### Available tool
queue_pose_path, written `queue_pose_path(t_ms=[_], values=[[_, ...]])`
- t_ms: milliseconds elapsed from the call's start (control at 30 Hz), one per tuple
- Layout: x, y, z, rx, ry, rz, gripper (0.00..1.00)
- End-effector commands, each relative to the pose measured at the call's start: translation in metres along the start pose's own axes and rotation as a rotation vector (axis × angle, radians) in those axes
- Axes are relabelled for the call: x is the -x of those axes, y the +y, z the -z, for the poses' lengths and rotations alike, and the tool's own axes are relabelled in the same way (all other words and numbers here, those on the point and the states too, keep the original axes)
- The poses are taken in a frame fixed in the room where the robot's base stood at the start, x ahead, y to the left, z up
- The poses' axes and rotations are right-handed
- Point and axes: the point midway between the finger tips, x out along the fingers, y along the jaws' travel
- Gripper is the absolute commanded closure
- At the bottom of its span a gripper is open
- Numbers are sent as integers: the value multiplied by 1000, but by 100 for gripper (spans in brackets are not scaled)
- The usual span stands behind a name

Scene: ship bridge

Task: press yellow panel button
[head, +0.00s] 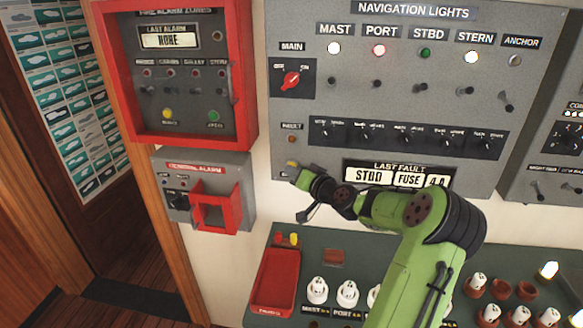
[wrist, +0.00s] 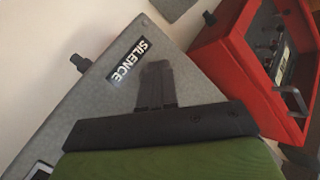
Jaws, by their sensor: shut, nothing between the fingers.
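A small yellow button (head: 291,165) shows at the lower left corner of the grey navigation lights panel (head: 420,75) in the head view, just above my gripper (head: 300,177). My gripper's fingers are shut and empty, close to the panel's lower left corner. In the wrist view the shut fingers (wrist: 157,80) lie over the grey panel (wrist: 100,105) beside a SILENCE label (wrist: 128,61). No yellow button shows there; whether the fingers hide it or touch the panel I cannot tell. Another yellow button (head: 167,113) is on the red-framed fire alarm panel (head: 245,100).
An amber fault lamp (head: 291,139) sits above the yellow button. A general alarm box with a red guard (head: 237,205) is at the left. A green console (head: 340,255) with a red tray (head: 275,282) and several white knobs lies below my arm.

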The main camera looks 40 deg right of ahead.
Motion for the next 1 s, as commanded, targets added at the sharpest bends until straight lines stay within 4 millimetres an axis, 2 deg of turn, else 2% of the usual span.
queue_pose_path(t_ms=[333,1000], values=[[0,0,0,1,2,-1,100],[16,-11,-12,2,0,0,100]])
